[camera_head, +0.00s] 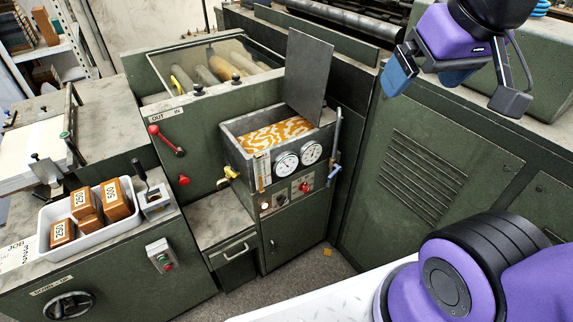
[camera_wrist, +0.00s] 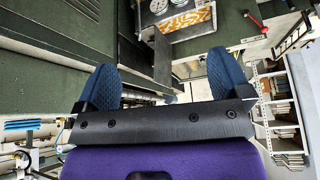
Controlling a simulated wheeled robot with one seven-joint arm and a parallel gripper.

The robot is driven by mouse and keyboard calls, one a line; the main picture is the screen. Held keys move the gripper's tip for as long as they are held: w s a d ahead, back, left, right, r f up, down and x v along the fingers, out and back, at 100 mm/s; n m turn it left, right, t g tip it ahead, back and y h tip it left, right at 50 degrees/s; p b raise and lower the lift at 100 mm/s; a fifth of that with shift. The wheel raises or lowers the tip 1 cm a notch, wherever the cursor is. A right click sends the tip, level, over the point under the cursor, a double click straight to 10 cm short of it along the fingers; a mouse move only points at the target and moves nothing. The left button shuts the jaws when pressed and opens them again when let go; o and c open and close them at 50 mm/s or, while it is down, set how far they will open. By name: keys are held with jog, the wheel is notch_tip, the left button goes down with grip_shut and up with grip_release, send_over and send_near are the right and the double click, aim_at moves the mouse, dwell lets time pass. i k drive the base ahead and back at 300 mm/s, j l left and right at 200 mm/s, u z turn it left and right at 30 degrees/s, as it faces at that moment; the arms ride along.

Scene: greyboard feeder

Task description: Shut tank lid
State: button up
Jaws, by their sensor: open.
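The tank (camera_head: 234,143) is a grey open box holding orange-and-white marbled liquid (camera_head: 268,137). Its lid (camera_head: 307,76), a flat dark grey plate, stands raised and nearly upright at the tank's back right edge. My gripper (camera_head: 452,86) is open and empty at the upper right, well to the right of the lid and apart from it. In the wrist view its two blue fingers (camera_wrist: 164,76) are spread wide with nothing between them. The tank's orange liquid also shows at the top of the wrist view (camera_wrist: 190,19).
Two round gauges (camera_head: 287,163) and a lever (camera_head: 335,147) are at the tank's front and right. A red-knobbed handle (camera_head: 167,142) is on the panel left. A white tray (camera_head: 93,222) holds several numbered wooden blocks. A green louvred cabinet (camera_head: 425,165) stands right of the tank.

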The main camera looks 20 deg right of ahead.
aim_at(309, 58)
jog(key=i+j+z, duration=0.1)
jog(key=i+j, duration=0.15)
jog(key=i, duration=0.25)
jog(key=i+j, duration=0.3)
jog(key=i, duration=0.2)
jog(key=l+z, duration=0.05)
